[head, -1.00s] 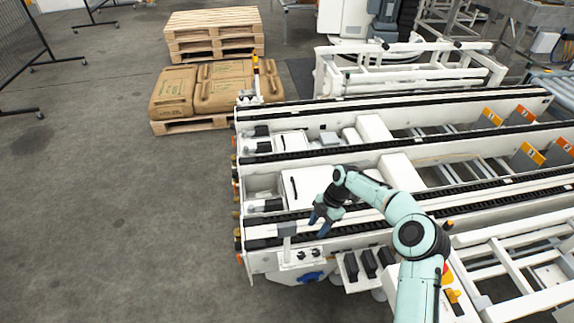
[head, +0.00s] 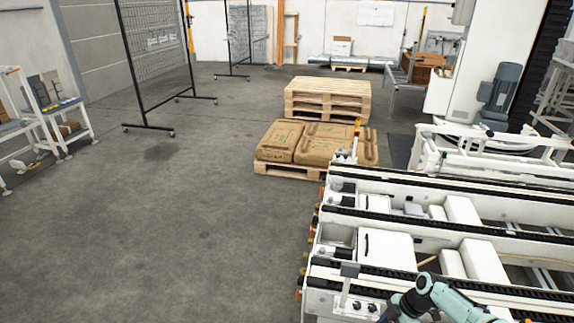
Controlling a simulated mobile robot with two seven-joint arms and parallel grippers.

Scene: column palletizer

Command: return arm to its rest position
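One teal and black arm of mine, my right arm (head: 449,301), shows at the bottom right of the head view, in front of the white conveyor frame (head: 375,280). Its gripper is at the bottom edge and mostly cut off, so its fingers cannot be made out. It is near a small control box with buttons on the conveyor's near end. I see nothing held. My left arm and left gripper are not in view.
Brown sacks (head: 309,143) lie on a wooden pallet beyond the conveyor, with stacked empty pallets (head: 327,98) behind. Mesh fence panels (head: 153,50) on wheeled feet stand at the back left. A white rack (head: 50,115) is at the far left. The grey floor (head: 170,230) at left is clear.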

